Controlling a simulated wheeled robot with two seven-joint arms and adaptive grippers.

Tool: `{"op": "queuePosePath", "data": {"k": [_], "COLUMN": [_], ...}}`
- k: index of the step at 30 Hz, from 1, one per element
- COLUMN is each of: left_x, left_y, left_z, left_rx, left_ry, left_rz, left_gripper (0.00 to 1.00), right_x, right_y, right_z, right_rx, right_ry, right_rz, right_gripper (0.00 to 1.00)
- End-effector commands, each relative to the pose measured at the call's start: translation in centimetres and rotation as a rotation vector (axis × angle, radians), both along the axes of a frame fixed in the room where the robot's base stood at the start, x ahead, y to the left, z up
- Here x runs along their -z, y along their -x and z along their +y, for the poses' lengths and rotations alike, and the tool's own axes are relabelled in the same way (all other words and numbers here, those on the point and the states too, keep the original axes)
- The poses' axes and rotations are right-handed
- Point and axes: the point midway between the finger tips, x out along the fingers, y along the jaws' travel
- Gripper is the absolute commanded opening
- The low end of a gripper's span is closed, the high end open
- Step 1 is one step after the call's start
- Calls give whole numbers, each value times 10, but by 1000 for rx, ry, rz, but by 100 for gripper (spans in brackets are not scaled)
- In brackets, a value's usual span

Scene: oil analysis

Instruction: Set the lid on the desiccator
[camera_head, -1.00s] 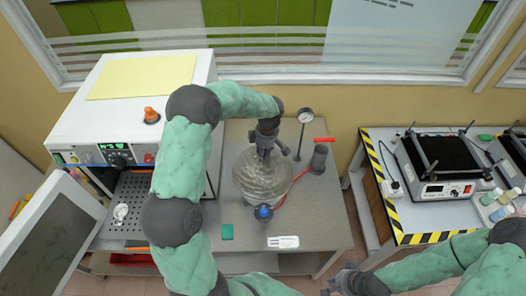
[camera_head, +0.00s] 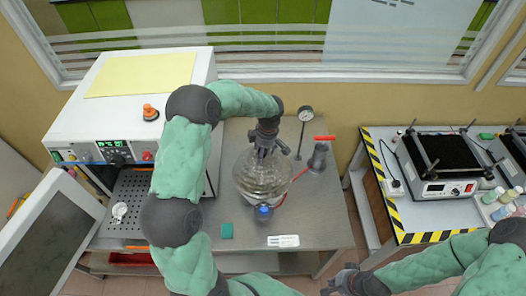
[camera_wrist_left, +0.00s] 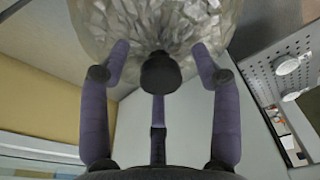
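The glass desiccator (camera_head: 260,180) stands on the grey bench, with a blue-capped fitting at its front. It looks covered by a clear glass lid (camera_wrist_left: 165,25), whose dark knob (camera_wrist_left: 160,72) shows in the left wrist view. Whether the lid is fully seated cannot be told. My left gripper (camera_head: 268,149) is right above the desiccator. In the left wrist view its fingers (camera_wrist_left: 161,60) stand around the knob with gaps at the sides, so it looks open. My right gripper (camera_head: 337,284) is at the bottom edge, away from the desiccator, empty, with fingers apart.
A gauge (camera_head: 305,114) and a red-handled valve (camera_head: 318,158) stand behind and right. A hotplate bench (camera_head: 420,225) is at right.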

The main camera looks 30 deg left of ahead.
Motion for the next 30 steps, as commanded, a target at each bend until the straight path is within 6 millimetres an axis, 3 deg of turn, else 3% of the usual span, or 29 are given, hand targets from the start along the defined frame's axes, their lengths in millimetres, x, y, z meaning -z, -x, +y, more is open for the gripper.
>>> {"op": "queuePosePath", "data": {"k": [7, 11, 24, 30], "left_x": [1, -8, -89, -112], "left_y": [1, 0, -3, -4], "left_z": [-1, -2, -11, -13], "left_rx": [1, 2, 1, 0], "left_ry": [1, 0, 0, 0], "left_rz": [4, 1, -2, 0], "left_gripper": [63, 63, 63, 63], "right_x": [0, 0, 0, 0], "right_y": [0, 0, 0, 0], "right_z": [0, 0, 0, 0], "right_rx": [0, 0, 0, 0], "right_ry": [0, 0, 0, 0], "right_rz": [0, 0, 0, 0], "right_gripper": [0, 0, 0, 0]}}
